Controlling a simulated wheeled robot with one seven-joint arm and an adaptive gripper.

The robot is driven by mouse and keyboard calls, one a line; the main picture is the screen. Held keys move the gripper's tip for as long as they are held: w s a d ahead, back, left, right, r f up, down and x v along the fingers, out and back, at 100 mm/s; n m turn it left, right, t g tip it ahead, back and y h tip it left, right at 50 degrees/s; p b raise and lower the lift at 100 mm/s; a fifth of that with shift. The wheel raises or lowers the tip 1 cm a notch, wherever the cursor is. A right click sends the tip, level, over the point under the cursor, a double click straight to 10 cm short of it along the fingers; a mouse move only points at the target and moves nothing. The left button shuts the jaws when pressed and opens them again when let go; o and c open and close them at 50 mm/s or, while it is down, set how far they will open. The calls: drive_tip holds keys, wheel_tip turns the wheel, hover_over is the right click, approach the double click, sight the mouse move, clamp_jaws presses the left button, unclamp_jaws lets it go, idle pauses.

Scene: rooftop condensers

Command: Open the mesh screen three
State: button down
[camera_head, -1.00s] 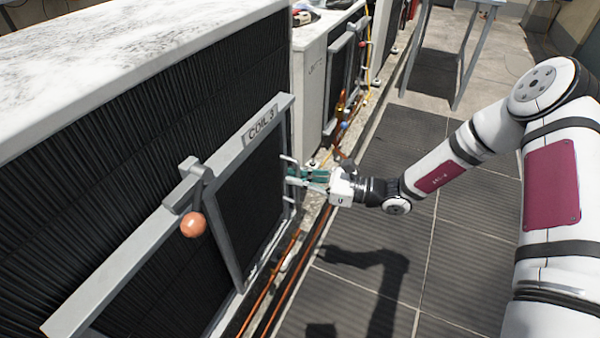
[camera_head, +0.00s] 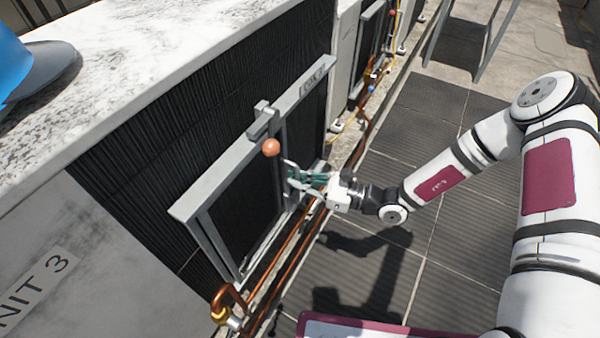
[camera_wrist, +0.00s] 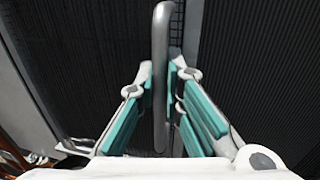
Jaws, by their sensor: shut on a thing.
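The mesh screen three (camera_head: 240,212) is a dark panel in a grey frame in the left half of the grey rail (camera_head: 215,180), in the head view. Its left edge is near the rail's left end. Right of it, a dark opening (camera_head: 308,120) shows below the coil 3 label (camera_head: 318,78). My gripper (camera_head: 298,178) is shut on the screen's upright grey handle (camera_wrist: 160,75); in the wrist view, the green-padded fingers (camera_wrist: 160,110) stand either side of the bar. A latch with an orange ball (camera_head: 271,147) sits on the rail above the handle.
Copper pipes (camera_head: 290,240) run along the unit's foot, with a bent pipe and brass valve (camera_head: 222,312) at lower left. A blue cap (camera_head: 20,70) lies on the unit's top. The paved floor (camera_head: 385,140) right of the unit is open.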

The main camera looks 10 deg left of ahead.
drive_tip(key=shift+f, duration=0.1)
drive_tip(key=c, duration=1.7)
unclamp_jaws()
drive_tip(key=shift+d, duration=0.1)
drive_tip(key=s+d, duration=0.2)
drive_tip(key=d, duration=0.9)
drive_tip(key=shift+d, duration=0.4)
